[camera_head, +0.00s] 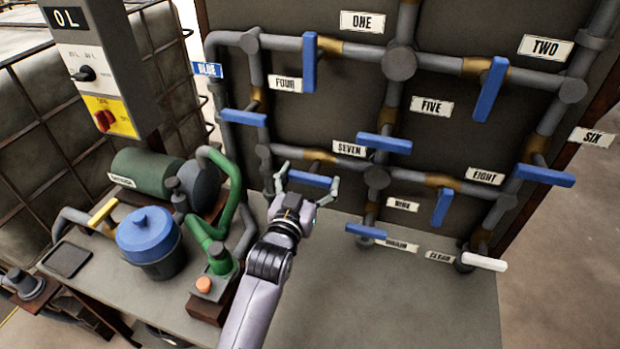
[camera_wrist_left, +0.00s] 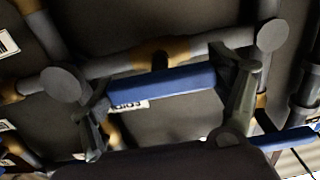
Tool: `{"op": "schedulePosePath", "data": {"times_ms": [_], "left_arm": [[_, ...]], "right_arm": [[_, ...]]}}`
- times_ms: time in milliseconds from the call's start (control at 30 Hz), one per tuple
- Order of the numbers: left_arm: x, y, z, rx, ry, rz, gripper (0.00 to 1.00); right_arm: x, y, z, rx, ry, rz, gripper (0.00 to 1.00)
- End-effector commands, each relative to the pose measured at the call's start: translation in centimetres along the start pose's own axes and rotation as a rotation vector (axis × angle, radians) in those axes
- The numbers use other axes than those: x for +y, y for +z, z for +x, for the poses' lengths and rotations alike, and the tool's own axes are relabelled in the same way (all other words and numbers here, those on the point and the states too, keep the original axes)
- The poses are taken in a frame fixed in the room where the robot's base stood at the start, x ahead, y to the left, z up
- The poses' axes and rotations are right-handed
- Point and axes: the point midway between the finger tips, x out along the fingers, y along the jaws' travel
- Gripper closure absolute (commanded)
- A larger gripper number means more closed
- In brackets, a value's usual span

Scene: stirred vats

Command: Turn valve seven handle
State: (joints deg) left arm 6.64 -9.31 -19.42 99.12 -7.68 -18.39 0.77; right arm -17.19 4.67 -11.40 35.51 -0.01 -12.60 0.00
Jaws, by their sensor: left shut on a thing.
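The valve seven handle (camera_head: 309,179) is a blue bar lying nearly level, just under a brass-coloured valve body (camera_head: 320,156) on a grey pipe. The SEVEN label (camera_head: 348,148) is up and to the right of it. My left gripper (camera_head: 308,184) is shut on this handle, with one finger at each end of the bar. In the left wrist view the handle (camera_wrist_left: 165,88) spans between the two fingers of the left gripper (camera_wrist_left: 168,98), slightly tilted. My right gripper is not in view.
A green pump (camera_head: 145,172), a blue-lidded pot (camera_head: 148,235) and green pipes stand on the bench at left. The bench front right is clear.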

Motion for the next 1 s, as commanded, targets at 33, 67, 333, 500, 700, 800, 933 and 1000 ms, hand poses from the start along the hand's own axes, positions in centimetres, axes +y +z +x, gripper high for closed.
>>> {"op": "schedulePosePath", "data": {"times_ms": [33, 67, 333, 500, 700, 800, 933, 1000], "left_arm": [[0.0, 0.0, 0.0, 0.0, 0.001, 0.002, 0.45], [0.0, 0.0, 0.0, 0.0, 0.001, 0.004, 0.45], [0.0, -0.1, 0.0, -0.001, 0.0, 0.084, 0.45], [0.0, -0.2, 0.0, -0.002, 0.0, 0.204, 0.45], [0.0, -0.2, 0.0, -0.002, 0.0, 0.386, 0.45], [0.0, -0.2, 0.0, -0.002, 0.0, 0.482, 0.45], [0.0, -0.2, 0.0, -0.001, 0.0, 0.606, 0.45], [0.0, -0.1, 0.1, -0.001, 0.0, 0.672, 0.45]], "right_arm": [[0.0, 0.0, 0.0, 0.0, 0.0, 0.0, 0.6], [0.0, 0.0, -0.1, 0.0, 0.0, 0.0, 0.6], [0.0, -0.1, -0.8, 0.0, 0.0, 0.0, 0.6], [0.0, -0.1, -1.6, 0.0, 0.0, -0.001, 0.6], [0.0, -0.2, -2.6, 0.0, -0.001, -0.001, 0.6], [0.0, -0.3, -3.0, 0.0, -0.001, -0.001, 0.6], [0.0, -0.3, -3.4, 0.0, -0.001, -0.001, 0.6], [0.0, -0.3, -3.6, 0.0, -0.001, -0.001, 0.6]]}}
